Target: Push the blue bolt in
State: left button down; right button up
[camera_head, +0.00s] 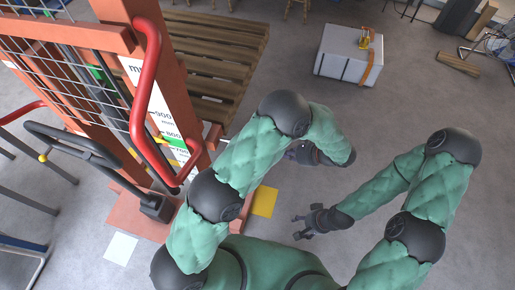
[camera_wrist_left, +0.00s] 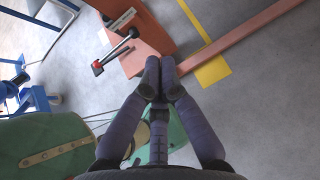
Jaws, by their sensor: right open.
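I cannot make out the blue bolt for certain in either view. The orange machine frame (camera_head: 180,100) stands at the left of the head view, with a curved red handle (camera_head: 147,95) and a white height scale (camera_head: 160,115). My left gripper (camera_wrist_left: 158,80) has its fingertips together in the left wrist view, with nothing visible between them, above the floor near an orange base with a black, red-ended lever (camera_wrist_left: 118,54). My right gripper (camera_head: 302,226) is open and empty above bare floor, away from the machine.
A wooden pallet (camera_head: 225,50) lies behind the machine. A white box (camera_head: 347,55) stands at the back right. Blue metal parts (camera_wrist_left: 35,100) show at the left of the wrist view. A yellow floor mark (camera_head: 264,201) lies beside my arm. The floor at right is mostly clear.

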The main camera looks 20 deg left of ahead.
pick_arm(q)
jog(key=a+r+b+x, duration=0.1)
jog(key=r+b+x, duration=0.1)
jog(key=x, duration=1)
jog(key=shift+w+a, duration=0.3)
jog(key=shift+a, duration=0.35)
jog(key=shift+f, duration=0.1)
jog(key=a+b, duration=0.1)
jog(key=a, duration=0.5)
jog(key=shift+w, duration=0.1)
